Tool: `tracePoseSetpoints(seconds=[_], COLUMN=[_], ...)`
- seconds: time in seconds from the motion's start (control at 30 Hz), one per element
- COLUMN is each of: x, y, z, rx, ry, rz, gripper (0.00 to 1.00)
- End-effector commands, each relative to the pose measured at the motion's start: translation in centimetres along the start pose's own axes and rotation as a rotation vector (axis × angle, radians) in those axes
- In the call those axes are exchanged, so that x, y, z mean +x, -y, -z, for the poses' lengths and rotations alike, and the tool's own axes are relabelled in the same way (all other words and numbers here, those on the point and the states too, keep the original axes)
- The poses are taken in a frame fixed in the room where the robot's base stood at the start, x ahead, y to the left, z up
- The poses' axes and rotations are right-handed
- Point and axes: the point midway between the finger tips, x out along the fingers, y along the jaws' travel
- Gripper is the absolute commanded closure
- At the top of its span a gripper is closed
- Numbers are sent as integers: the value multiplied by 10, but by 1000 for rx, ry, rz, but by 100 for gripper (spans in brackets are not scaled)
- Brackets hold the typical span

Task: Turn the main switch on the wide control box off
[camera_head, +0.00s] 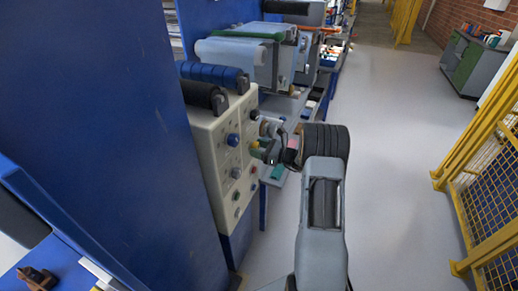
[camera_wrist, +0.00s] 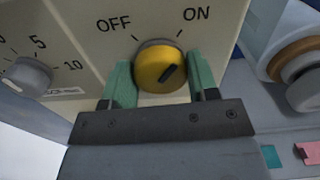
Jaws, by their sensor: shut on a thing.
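The wide control box (camera_head: 208,150) is a cream box on the left in the head view, with several knobs and buttons on its face. Its main switch (camera_wrist: 151,62) is a round yellow knob with a black pointer mark, between the labels OFF on the left and ON on the right. The mark points up and right, toward ON. My gripper (camera_wrist: 160,77) is shut on the switch, one green finger on each side. In the head view my gripper (camera_head: 268,150) reaches the box face from the right and partly hides the switch.
A grey dial (camera_wrist: 27,76) with numbers is left of the switch. Blue and black rollers (camera_head: 212,74) lie on top of the box. A tall blue panel (camera_head: 90,110) stands at left. Yellow mesh fencing (camera_head: 490,180) stands at right, with clear grey floor (camera_head: 390,170) between.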

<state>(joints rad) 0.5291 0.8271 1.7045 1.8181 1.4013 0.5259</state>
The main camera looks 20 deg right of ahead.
Motion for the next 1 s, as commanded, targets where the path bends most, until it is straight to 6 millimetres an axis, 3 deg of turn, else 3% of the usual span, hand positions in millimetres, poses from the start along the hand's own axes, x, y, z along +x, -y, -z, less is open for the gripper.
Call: tracePoseSetpoints(seconds=[0.37, 1.0], x=[0, 0], y=[0, -2], z=[6, 9], rx=[-137, -736], ry=[1, 1], rz=[1, 2], gripper=[70, 70])
